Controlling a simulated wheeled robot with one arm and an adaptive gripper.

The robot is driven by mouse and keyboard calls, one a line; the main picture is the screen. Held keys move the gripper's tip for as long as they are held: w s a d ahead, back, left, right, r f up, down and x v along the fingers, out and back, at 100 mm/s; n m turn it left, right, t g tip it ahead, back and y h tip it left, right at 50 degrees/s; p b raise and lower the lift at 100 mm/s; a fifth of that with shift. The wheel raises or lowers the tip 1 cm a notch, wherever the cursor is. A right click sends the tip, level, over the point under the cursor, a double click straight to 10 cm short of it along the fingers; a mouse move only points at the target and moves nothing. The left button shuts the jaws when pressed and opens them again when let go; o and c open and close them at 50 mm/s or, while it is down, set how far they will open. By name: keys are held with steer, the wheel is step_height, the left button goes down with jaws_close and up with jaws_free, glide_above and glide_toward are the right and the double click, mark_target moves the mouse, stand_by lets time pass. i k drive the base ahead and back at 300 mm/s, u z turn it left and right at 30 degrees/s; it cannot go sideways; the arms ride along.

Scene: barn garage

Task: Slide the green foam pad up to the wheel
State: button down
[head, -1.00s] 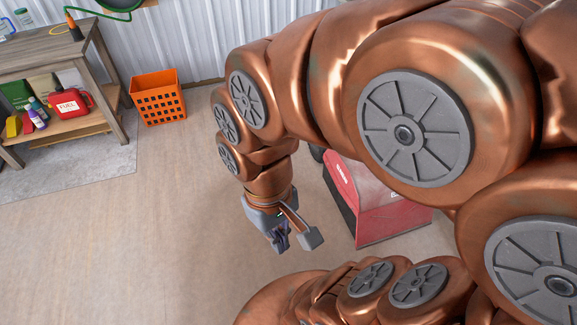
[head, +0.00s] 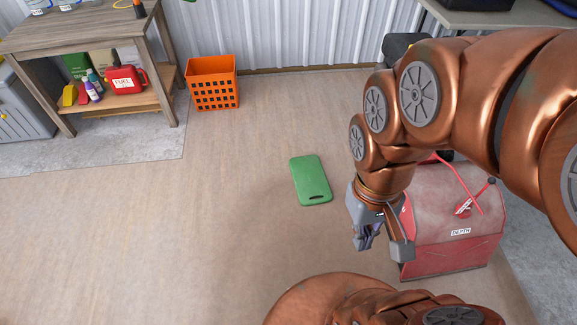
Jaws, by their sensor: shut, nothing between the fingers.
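The green foam pad (head: 310,180) lies flat on the wooden floor near the middle of the head view, with a hand slot at its near end. My gripper (head: 376,242) points down to the right of the pad and nearer to me, apart from it. It is shut and empty, beside the red machine (head: 455,245). I cannot make out a wheel; my arm covers part of the machine and the floor behind it.
An orange crate (head: 212,84) stands near the wall. A wooden bench (head: 75,30) with a red fuel can (head: 125,80) on its shelf is at the left. The floor left of the pad is clear. A grey table (head: 500,17) is at the back right.

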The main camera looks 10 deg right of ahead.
mark_target(310, 182)
steer(key=i, duration=1.25)
steer(key=u, duration=0.6)
